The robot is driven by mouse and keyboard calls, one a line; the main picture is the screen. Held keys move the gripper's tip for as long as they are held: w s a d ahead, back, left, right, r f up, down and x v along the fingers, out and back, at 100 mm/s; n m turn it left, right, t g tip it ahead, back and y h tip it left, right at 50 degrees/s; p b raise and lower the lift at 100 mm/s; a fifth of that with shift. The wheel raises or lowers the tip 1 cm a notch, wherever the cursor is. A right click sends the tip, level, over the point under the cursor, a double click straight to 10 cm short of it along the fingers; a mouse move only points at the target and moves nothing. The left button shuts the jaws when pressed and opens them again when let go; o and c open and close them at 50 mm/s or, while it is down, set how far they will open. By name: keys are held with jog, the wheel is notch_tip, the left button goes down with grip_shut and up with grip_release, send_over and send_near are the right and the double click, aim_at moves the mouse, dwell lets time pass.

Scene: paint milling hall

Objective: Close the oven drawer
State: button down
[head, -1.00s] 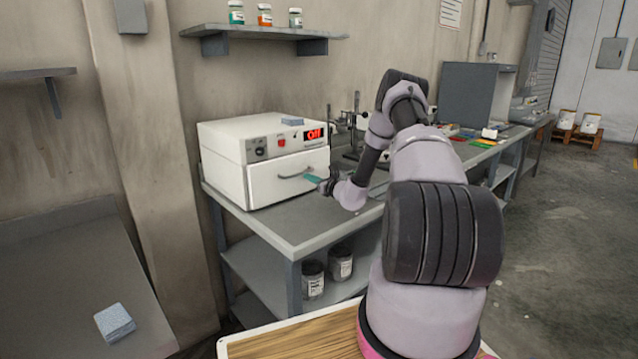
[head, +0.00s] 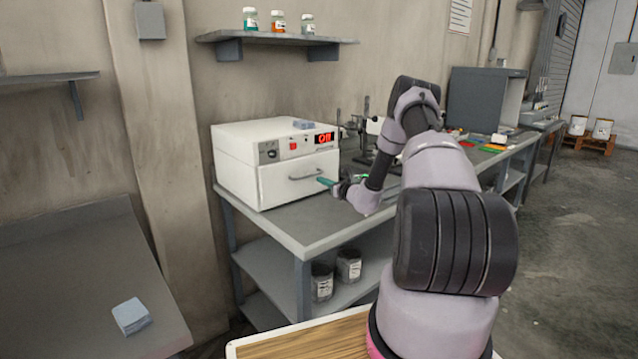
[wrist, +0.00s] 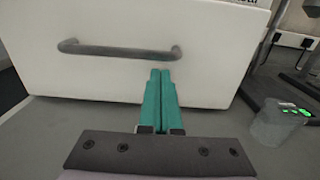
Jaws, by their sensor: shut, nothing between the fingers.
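The white oven (head: 240,160) stands on the grey bench, with a red "Off" display on its panel. Its drawer front (head: 290,182) carries a dark bar handle. In the head view the drawer front looks about flush with the oven body; I cannot tell whether a small gap is left. My gripper (head: 322,181) is shut and empty, its teal fingertips at the drawer front. In the wrist view the drawer front (wrist: 110,75) fills the upper part, and the shut fingertips (wrist: 160,72) are at it, just below the right end of the handle (wrist: 115,49). Contact is unclear.
A clear container (wrist: 275,122) stands on the bench right of my gripper. Lab stands (head: 364,135) are beside the oven. Jars (head: 348,265) sit on the lower shelf. A blue pad stack (head: 131,315) lies on the left table.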

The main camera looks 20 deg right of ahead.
jog(key=v, duration=1.1)
jog(key=shift+s+d, duration=0.1)
jog(key=shift+s, duration=0.1)
jog(key=s+a+r+n+g+y, duration=0.3)
jog(key=a+r+n+g+y, duration=0.45)
jog(key=a+r, duration=0.65)
jog(key=s+a+r+n+g+h, duration=0.2)
jog(key=s+a+r+n+g, duration=0.2)
jog(key=s+a+r+n, duration=0.65)
jog(key=s+d+r+n+h, duration=0.1)
jog(key=s+r+n+h, duration=0.2)
jog(key=s, duration=0.6)
jog(key=s+d+r+n+t+h, duration=0.1)
jog(key=s+d+r+n+h, duration=0.1)
jog(key=s, duration=0.7)
jog(key=s+d+r+n+h, duration=0.1)
jog(key=s+r+n+h, duration=0.3)
jog(key=s, duration=0.5)
jog(key=shift+s+d+r+n+t+h, duration=0.25)
jog(key=shift+s+r+n+t+h, duration=0.15)
jog(key=shift+r, duration=0.6)
